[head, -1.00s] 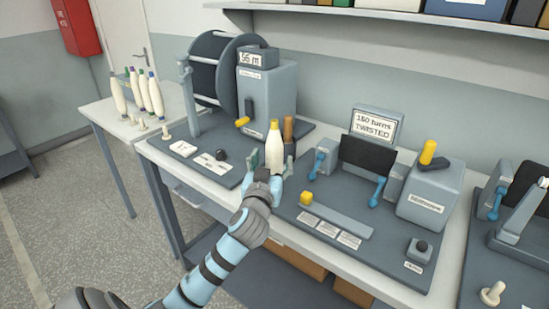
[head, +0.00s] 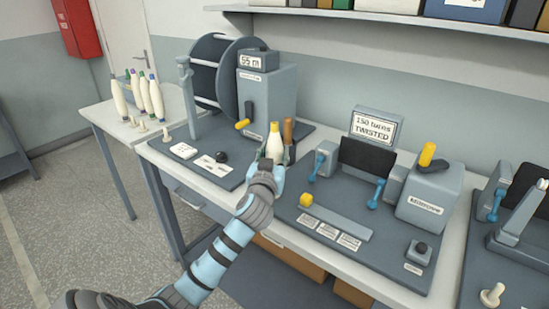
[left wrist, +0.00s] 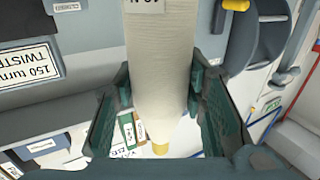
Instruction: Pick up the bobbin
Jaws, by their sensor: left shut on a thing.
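The bobbin (head: 275,145) is a cream, tapered cone with a yellow tip, upright at the right end of the winding machine's base. My left gripper (head: 272,164) is shut on it, with one finger on each side. In the left wrist view the bobbin (left wrist: 157,70) fills the middle between the green fingers of the left gripper (left wrist: 158,100). It carries a small white label, partly cut off, and its yellow tip points down the picture. The bobbin's foot is hidden behind the gripper in the head view. My right gripper is not in view.
A brown peg (head: 288,132) stands close behind the bobbin. The winding machine (head: 266,95) with its crank is behind it, the twisting machine (head: 360,235) to the right. Several other bobbins (head: 141,97) stand on the left side table (head: 97,117).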

